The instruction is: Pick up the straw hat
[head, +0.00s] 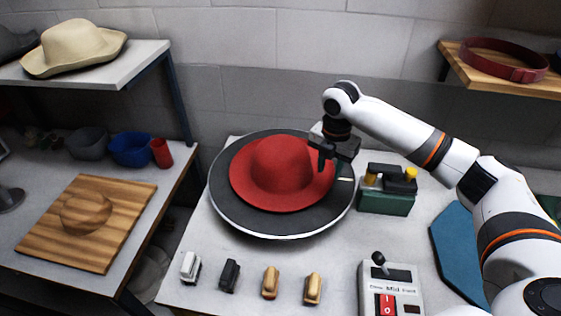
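The straw hat (72,46) is cream-coloured with a wide curled brim. It rests on the pale shelf at the upper left of the head view. My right gripper (324,162) points down at the right side of a red felt hat (283,170), its fingers close to the crown and brim. I cannot tell whether the fingers touch the red hat or how far apart they are. My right gripper is far from the straw hat. My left gripper is not in view.
The red hat lies on a round dark plate (228,212) on the central table. A green box (386,203), a control box (390,290) and several small blocks (270,282) stand around it. A wooden board (112,240) and bowls (131,150) are on the left table, below the shelf (110,66).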

